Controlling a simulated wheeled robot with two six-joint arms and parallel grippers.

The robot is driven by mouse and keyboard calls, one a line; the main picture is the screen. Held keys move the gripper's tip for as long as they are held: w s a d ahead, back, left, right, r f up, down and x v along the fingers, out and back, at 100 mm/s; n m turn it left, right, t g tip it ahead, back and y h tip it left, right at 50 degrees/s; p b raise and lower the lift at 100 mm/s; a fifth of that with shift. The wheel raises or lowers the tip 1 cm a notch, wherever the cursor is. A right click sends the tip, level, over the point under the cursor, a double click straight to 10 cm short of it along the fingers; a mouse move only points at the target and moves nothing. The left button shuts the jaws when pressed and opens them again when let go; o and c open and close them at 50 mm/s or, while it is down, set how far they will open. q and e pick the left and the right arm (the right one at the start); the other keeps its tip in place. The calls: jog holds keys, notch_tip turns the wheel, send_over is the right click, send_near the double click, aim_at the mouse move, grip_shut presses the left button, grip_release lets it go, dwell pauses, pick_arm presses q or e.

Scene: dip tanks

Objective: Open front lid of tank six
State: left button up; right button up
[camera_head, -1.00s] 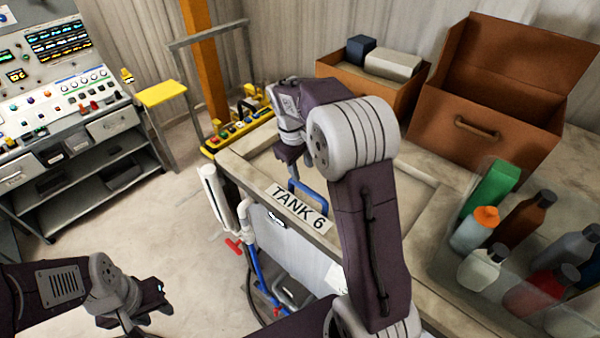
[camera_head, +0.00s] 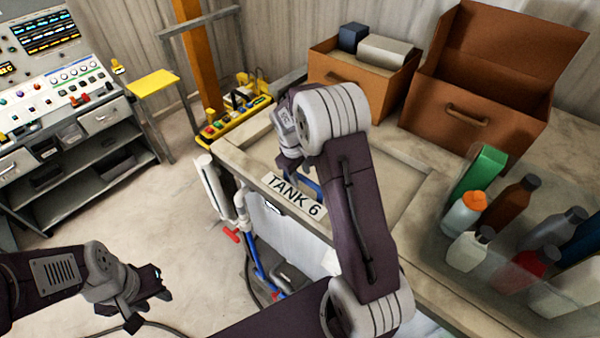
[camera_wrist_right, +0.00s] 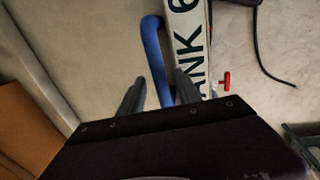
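Tank six (camera_head: 240,172) has a pale stone-like top and a white "TANK 6" label (camera_head: 293,194) on its front edge. A blue bar handle (camera_head: 310,187) stands just behind the label on the flat, closed lid. My right gripper (camera_head: 287,166) is low over the lid at the handle, and my arm hides part of both. In the right wrist view, the right gripper (camera_wrist_right: 158,90) is open, with one finger on each side of the blue handle (camera_wrist_right: 153,50); contact cannot be told. My left gripper (camera_head: 152,305) looks open and empty, away from the tank at lower left.
Brown boxes (camera_head: 470,120) stand at the back of the tank top. Several bottles (camera_head: 468,213) crowd a clear bin at right. White and blue pipes with red valves (camera_head: 232,236) run down the front left.

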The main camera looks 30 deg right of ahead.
grip_shut()
jog(key=shift+w+d+r, duration=0.1)
jog(key=shift+w+r, duration=0.05)
jog(key=shift+w, duration=0.05)
dwell(1.1)
